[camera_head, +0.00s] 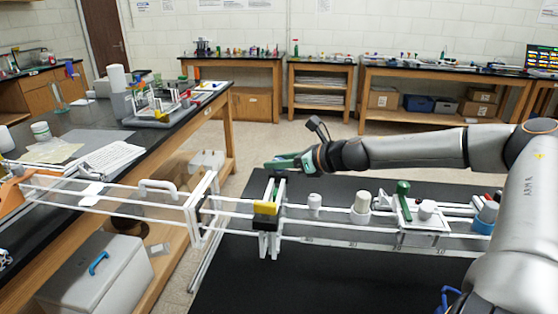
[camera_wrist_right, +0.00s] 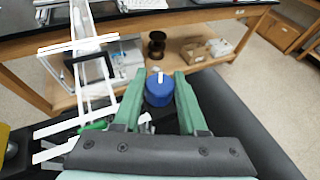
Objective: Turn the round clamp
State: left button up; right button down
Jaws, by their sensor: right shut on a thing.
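The round clamp, a blue knob with a white mark on top (camera_wrist_right: 158,92), sits between the green fingers of my right gripper (camera_wrist_right: 157,88) in the right wrist view. The fingers are closed on its two sides. In the head view my right gripper (camera_head: 280,164) reaches in from the right, above the white rail frame (camera_head: 330,213) and near an upright green part. I cannot make out the blue knob there. My left gripper is not in view.
A yellow block (camera_head: 265,207) sits on the frame below my right gripper. White and beige fittings, a green lever (camera_head: 404,200) and a blue-and-grey part (camera_head: 487,216) stand along the rails.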

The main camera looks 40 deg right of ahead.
jog(key=m+h, duration=0.1)
jog(key=h, duration=0.1)
jog(key=m+h+b, duration=0.1)
jog(key=m+h, duration=0.1)
jog(key=shift+a+f, duration=0.1)
jog(key=shift+f, duration=0.1)
jog(key=shift+r+m+g+h+b, duration=0.1)
jog(key=shift+m+g+h+b, duration=0.5)
jog(key=shift+m+h, duration=1.2)
jog(key=shift+c, duration=2.2)
grip_release()
jog(key=shift+h, duration=0.3)
jog(key=shift+s+r, duration=0.1)
jog(key=shift+r, duration=0.05)
jog(key=v, duration=1.2)
jog(key=shift+s, duration=0.2)
